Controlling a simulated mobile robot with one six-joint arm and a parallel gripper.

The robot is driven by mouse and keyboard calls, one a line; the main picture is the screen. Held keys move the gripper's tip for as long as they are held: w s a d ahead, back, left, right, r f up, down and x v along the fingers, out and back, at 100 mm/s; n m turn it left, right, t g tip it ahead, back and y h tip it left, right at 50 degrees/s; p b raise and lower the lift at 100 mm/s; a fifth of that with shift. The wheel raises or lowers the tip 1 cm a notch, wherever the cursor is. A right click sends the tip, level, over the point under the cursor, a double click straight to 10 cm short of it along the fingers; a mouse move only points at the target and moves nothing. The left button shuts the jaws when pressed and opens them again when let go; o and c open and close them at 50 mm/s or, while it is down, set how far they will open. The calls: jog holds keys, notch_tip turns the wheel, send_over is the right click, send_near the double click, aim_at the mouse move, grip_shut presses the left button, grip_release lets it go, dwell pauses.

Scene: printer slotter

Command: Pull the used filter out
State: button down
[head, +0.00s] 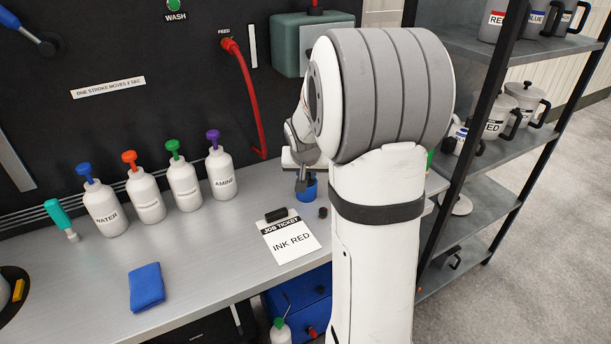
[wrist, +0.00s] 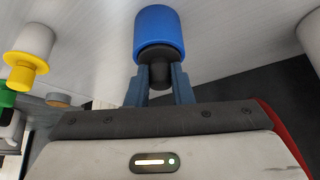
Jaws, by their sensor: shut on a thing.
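A blue cylinder with a dark neck, by its look the used filter, shows in the wrist view (wrist: 160,32) and as a small blue shape in the head view (head: 310,189). My gripper (wrist: 160,82) is shut on the dark neck, with one finger on each side of it. In the head view my gripper (head: 302,183) is at the back right of the bench, partly hidden by my own arm. The cylinder is close to the bench top there. I cannot tell whether it is seated in a holder or free.
The job ticket (head: 289,238) reads INK RED. Several pump bottles, among them WATER (head: 106,212) and AMINE (head: 221,178), line the back of the bench. A blue cloth (head: 146,287) lies in front. A red FEED hose (head: 246,95) hangs behind. A shelf rack (head: 500,140) stands right.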

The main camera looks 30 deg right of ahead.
jog(key=shift+r, duration=0.1)
jog(key=shift+r+p, duration=2.75)
jog(key=shift+r, duration=1.45)
jog(key=s+a+f+m+g+y+p, duration=0.2)
jog(key=a+g+y, duration=0.2)
jog(key=a, duration=1.1)
jog(key=s+a+f+m+g+y+p, duration=0.2)
jog(key=s+a+g+y+p, duration=0.1)
jog(key=a, duration=1.1)
jog(key=s+a+f+m+g+y+p, duration=0.1)
jog(key=a+y, duration=0.5)
jog(key=a, duration=0.9)
jog(key=shift+s+a+f+m+g+p, duration=0.2)
jog(key=shift+s+f+g+p, duration=0.3)
jog(key=shift+g, duration=0.4)
jog(key=shift+s+a+f+m+g+p, duration=0.15)
jog(key=shift+s+f+g+p, duration=0.3)
jog(key=shift+g, duration=0.45)
notch_tip(320, 180, down, 2)
jog(key=shift+a+f+b, duration=0.15)
jog(key=shift+f+b, duration=0.05)
jog(key=shift+b, duration=0.6)
jog(key=shift+f+b, duration=0.35)
jog(key=shift+f, duration=0.3)
